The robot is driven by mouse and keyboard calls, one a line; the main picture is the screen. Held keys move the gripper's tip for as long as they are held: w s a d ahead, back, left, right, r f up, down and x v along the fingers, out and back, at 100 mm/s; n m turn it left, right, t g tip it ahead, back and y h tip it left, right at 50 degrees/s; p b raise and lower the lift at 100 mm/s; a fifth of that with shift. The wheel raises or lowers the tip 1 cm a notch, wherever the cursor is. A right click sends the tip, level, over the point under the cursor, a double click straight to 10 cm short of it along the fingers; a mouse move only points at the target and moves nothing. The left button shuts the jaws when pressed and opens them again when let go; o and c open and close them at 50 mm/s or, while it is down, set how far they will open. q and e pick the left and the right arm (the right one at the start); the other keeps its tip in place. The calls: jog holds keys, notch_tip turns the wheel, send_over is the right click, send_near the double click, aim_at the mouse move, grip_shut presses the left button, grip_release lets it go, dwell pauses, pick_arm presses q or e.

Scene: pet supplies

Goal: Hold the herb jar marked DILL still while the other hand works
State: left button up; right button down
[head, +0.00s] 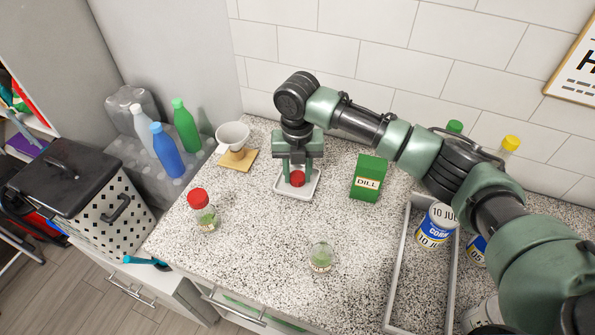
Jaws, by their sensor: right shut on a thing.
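A green packet marked DILL (367,182) stands upright on the counter. A glass herb jar without a lid (320,257) stands near the counter's front edge; its green label is too small to read. Another glass jar with a red lid (203,211) stands at the left; its label is also unreadable. My right gripper (297,172) points down over a small white dish (283,192), shut on a red lid (298,179). Whether the lid touches the dish I cannot tell. My left gripper is not in view.
A white cup (232,136) stands by a wooden coaster (238,160) at the back left. Bottles (167,150) stand beyond the left edge. The counter's front middle is mostly clear.

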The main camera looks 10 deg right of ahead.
aim_at(297, 176)
jog(key=c, duration=1.3)
grip_release()
jog(key=shift+o, duration=0.2)
notch_tip(297, 176, up, 12)
jog(key=b, duration=0.2)
